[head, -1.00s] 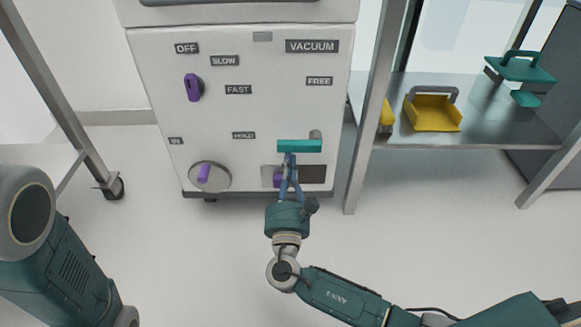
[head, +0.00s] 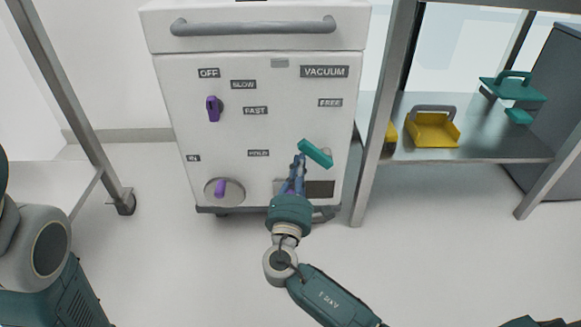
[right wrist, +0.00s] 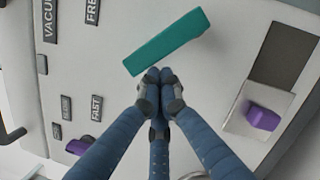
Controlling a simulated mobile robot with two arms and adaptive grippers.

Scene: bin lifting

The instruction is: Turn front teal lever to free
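The teal lever (head: 316,154) is on the lower right of the white cabinet's front. It is tilted, its left end higher than its right end, and sits below the FREE label (head: 330,102) and right of the HOLD label (head: 258,153). My right gripper (head: 299,158) is at the lever's left end, from below. In the right wrist view its fingertips (right wrist: 159,82) are closed together just by the edge of the teal lever (right wrist: 168,42), with nothing visible between them. Whether they touch it is unclear. My left gripper is out of view; only part of that arm shows at left.
The cabinet (head: 230,130) also has a purple knob (head: 214,108), a round dial with a purple handle (head: 221,188) and a drawer handle (head: 254,27). A metal shelf (head: 490,145) at right holds a yellow dustpan-like item (head: 433,129) and teal handled item (head: 513,87).

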